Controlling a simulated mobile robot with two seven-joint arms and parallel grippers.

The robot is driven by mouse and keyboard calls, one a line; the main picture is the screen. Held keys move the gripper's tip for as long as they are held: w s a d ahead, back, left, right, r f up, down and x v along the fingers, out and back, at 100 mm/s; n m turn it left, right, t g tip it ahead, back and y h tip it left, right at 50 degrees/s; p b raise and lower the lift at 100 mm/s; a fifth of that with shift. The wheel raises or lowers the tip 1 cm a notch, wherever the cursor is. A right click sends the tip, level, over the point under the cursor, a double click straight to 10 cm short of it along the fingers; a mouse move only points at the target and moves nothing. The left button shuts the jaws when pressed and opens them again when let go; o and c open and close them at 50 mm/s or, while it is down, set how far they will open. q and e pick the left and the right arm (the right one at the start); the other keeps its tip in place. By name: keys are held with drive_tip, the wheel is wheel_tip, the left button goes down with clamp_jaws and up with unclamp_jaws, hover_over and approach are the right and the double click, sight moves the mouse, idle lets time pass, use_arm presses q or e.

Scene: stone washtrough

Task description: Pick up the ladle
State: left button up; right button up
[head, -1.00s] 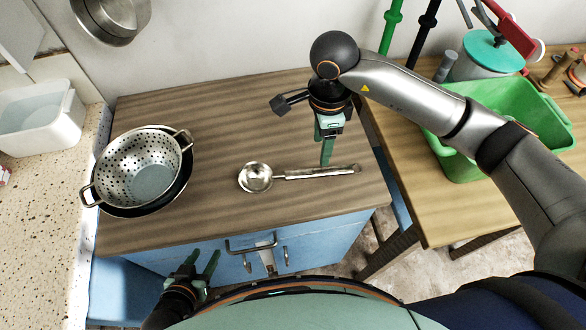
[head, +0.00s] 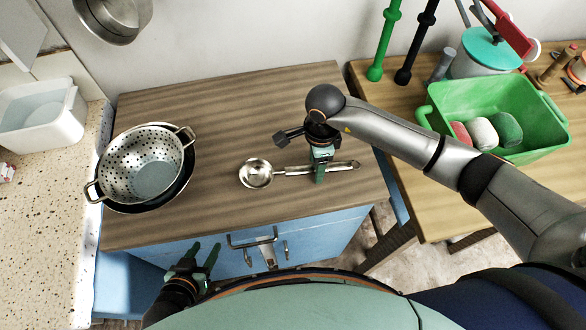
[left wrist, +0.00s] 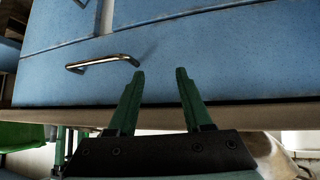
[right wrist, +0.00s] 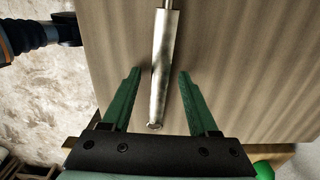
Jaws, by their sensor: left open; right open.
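The metal ladle (head: 257,173) lies on the wooden countertop, its round bowl at the left and its handle pointing right. My right gripper (head: 319,180) is over the handle, pointing down. In the right wrist view the ladle's handle (right wrist: 163,70) runs between the two open green fingers (right wrist: 155,98), its end close to the palm side. The fingers do not touch the handle there. My left gripper (head: 206,252) is open and empty, low in front of the blue cabinet. The left wrist view shows its spread fingers (left wrist: 158,90) before the drawer fronts.
A perforated colander (head: 118,150) sits in a dark pan (head: 186,182) on the counter's left. A green bin (head: 470,97) with several rounded items stands on the right table. A white tub (head: 70,125) is far left. The counter behind the ladle is clear.

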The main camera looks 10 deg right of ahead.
clamp_jaws()
idle(0.3)
drive_tip(key=shift+r, duration=0.15)
idle(0.3)
